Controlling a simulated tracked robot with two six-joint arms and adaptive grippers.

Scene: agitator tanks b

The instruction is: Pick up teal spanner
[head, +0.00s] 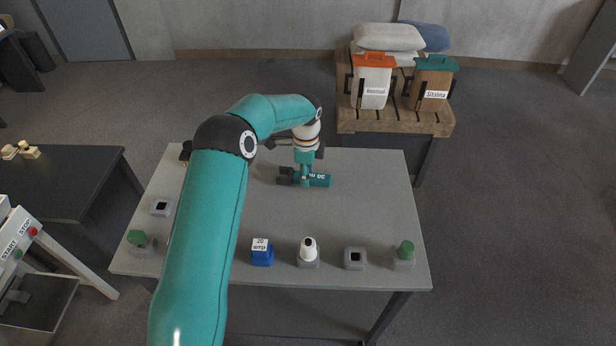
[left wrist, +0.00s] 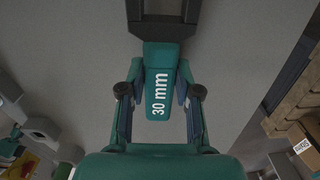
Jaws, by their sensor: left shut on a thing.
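The teal spanner (head: 322,181) is at the middle of the grey table, with its dark jaw end to the left in the head view. In the left wrist view its teal handle (left wrist: 160,85) carries the white mark "30 mm", and its dark jaw end is at the top edge. My left gripper (head: 304,180) points down and is shut on the spanner's handle. In the left wrist view its fingers (left wrist: 160,98) lie on both sides of the handle. I cannot tell whether the spanner touches the table. My right gripper is not in view.
Along the near side of the grey table (head: 375,205) stand a blue "20 amp" block (head: 262,252), a white piece in a grey holder (head: 308,252), an empty-looking grey holder (head: 355,258) and a green-topped one (head: 404,255). Lidded bins (head: 371,85) stand on a wooden pallet behind. The table's right part is clear.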

